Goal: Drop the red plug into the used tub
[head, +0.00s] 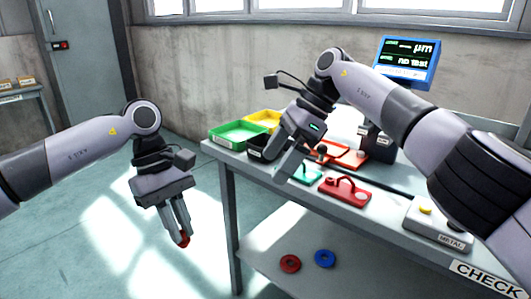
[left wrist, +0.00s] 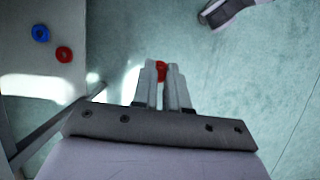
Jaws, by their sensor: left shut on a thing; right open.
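The red plug (head: 184,241) is held between the fingertips of my left gripper (head: 180,230), which hangs over the floor to the left of the workbench. The plug also shows between the fingertips in the left wrist view (left wrist: 161,72). A small black tub (head: 256,155) stands near the bench's left end, partly hidden by my right gripper. Its label is too small to read, so I cannot tell whether it is the used tub. My right gripper (head: 281,167) is open above the bench, just right of the black tub.
A green tray (head: 238,141) and a yellow tray (head: 262,118) stand at the bench's left end. A red block with a handle (head: 345,190) and a grey METAL box (head: 438,225) lie further right. A red ring (head: 290,263) and a blue ring (head: 325,258) lie on the lower shelf.

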